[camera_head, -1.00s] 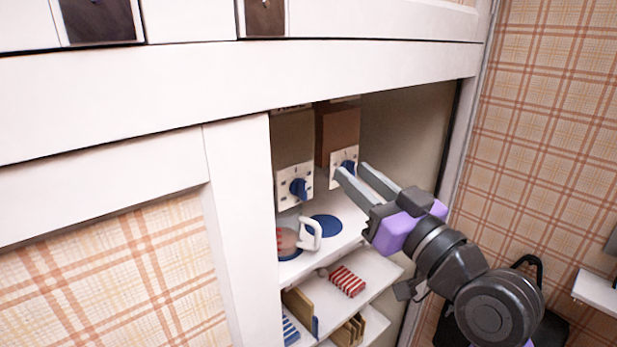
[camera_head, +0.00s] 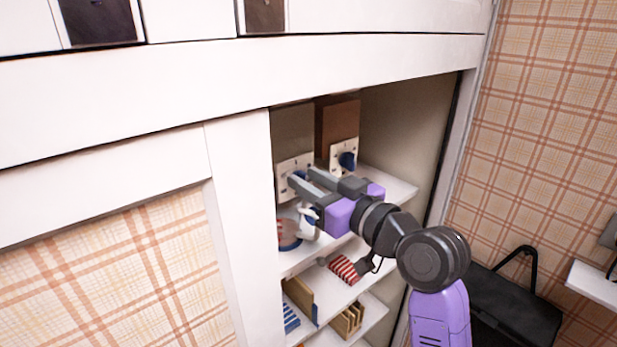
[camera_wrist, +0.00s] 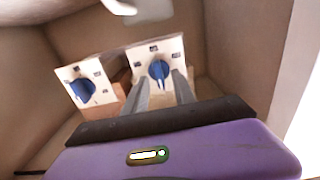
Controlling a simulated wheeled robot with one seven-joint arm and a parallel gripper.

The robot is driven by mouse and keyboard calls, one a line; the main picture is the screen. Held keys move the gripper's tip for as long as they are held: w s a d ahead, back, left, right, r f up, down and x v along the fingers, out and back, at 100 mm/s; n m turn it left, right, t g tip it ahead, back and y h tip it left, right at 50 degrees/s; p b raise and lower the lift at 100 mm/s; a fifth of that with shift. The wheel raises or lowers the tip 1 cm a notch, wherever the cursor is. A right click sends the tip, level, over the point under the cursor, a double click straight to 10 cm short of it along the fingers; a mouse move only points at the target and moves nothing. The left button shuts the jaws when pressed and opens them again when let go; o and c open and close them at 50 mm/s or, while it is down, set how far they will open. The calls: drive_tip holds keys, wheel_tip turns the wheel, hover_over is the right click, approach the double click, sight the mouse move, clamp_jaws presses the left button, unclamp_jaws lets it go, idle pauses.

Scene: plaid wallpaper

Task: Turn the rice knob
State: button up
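Two dispensers stand side by side in the cabinet, each with a white dial plate and a blue knob. The left dial plate (camera_head: 286,168) is partly covered by my gripper (camera_head: 300,180). The right blue knob (camera_head: 347,160) is in clear view. In the wrist view, which looks turned over, my open gripper (camera_wrist: 165,88) points at one blue knob (camera_wrist: 159,70), with a fingertip on each side below it. I cannot tell whether the fingers touch it. The other blue knob (camera_wrist: 83,90) is at the left there. No label saying rice is readable.
A white-handled mug (camera_head: 290,232) sits on the shelf under the left dispenser, close below my gripper. A red-striped item (camera_head: 344,268) and wooden holders (camera_head: 347,320) lie on lower shelves. The white cabinet post (camera_head: 240,220) stands close on the left.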

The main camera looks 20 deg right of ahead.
drive_tip(key=shift+w, duration=0.15)
clamp_jaws()
drive_tip(key=shift+m+p, duration=0.3)
drive_tip(key=shift+m, duration=0.1)
drive_tip(key=shift+w+d+f+m+p, duration=0.15)
drive_tip(key=shift+m+p, duration=1.05)
drive_tip(key=shift+m, duration=0.75)
drive_tip(key=shift+s+d+m+p, duration=0.1)
drive_tip(key=shift+m+p, duration=1.15)
drive_tip(key=shift+m, duration=0.65)
drive_tip(key=shift+w+d+f+m+p, duration=0.15)
drive_tip(key=shift+m+p, duration=1.05)
drive_tip(key=shift+m, duration=0.75)
drive_tip(key=shift+s, duration=0.1)
